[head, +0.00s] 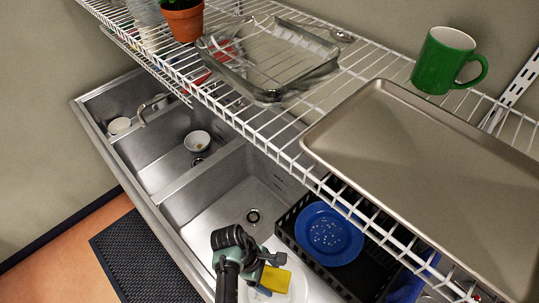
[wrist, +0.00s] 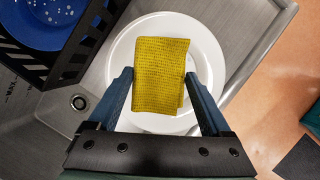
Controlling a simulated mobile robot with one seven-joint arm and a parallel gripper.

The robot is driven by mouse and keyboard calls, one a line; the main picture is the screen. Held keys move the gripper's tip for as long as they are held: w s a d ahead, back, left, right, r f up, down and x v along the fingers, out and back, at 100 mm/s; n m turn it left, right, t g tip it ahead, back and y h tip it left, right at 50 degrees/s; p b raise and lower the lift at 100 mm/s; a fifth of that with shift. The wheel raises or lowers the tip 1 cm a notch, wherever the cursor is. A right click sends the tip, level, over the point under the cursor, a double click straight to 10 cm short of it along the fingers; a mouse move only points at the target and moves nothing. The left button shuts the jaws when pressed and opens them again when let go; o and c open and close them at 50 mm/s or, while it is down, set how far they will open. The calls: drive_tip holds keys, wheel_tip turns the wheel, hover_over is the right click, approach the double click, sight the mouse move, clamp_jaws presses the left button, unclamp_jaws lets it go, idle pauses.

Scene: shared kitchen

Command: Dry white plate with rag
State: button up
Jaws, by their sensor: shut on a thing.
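The white plate (wrist: 210,52) lies flat on the steel surface beside the sink basin; it also shows at the bottom of the head view (head: 297,289). The yellow rag (wrist: 160,60) is folded and lies over the plate's middle, between my fingers. My gripper (wrist: 159,76) is shut on the rag, low over the plate. In the head view, my gripper (head: 262,279) and the rag (head: 275,279) hide part of the plate. I cannot tell how firmly the rag presses on the plate.
A black dish rack (head: 290,232) holding a wet blue plate (head: 330,235) stands close by the white plate. A wire shelf (head: 262,125) above carries a metal tray (head: 430,160), a glass dish (head: 270,60) and a green mug (head: 443,62).

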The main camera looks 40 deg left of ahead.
drive_tip(key=shift+w+a, duration=0.1)
drive_tip(key=s+r, duration=0.6)
drive_tip(key=s, duration=0.4)
idle(0.3)
idle(0.4)
